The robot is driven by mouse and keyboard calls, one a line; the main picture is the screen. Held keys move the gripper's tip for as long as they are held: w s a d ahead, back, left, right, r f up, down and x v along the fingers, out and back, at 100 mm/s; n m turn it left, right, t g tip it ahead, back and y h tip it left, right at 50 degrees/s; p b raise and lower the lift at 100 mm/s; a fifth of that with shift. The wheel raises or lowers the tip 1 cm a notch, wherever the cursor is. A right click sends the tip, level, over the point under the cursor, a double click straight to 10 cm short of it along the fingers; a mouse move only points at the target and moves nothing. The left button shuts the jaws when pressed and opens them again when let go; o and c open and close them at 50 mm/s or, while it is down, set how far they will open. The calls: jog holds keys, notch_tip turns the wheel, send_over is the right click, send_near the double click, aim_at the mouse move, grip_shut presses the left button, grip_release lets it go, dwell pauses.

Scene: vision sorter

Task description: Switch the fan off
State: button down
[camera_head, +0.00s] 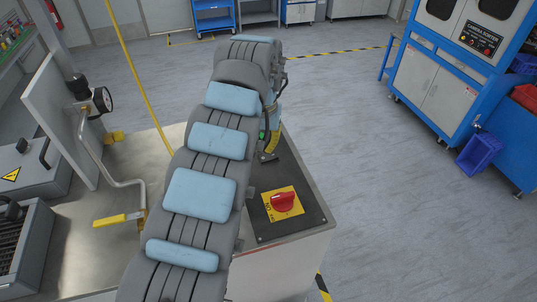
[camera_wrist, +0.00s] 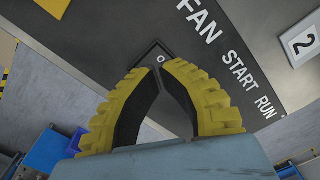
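The fan label (camera_wrist: 205,22) is white lettering on a dark panel (camera_wrist: 105,30) in the wrist view. "START" and "RUN" follow it to the lower right. A small dark plate (camera_wrist: 150,50) with a white "O" mark lies just beyond my fingertips. The switch itself is hidden or cannot be made out. My gripper (camera_wrist: 159,69) has yellow ribbed fingers with black inner pads. Its tips meet, with nothing seen between them, right in front of the plate; contact cannot be told. In the head view my gripper (camera_head: 270,148) is low over the dark panel top (camera_head: 300,170), partly hidden by my arm.
A red rotary knob (camera_head: 283,201) on a yellow plate sits on the same panel, nearer the camera. A bent metal pipe with a yellow-handled lever (camera_head: 110,219) and a gauge (camera_head: 102,100) stand left of my arm.

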aim_at(264, 157)
jog(key=shift+r, duration=1.9)
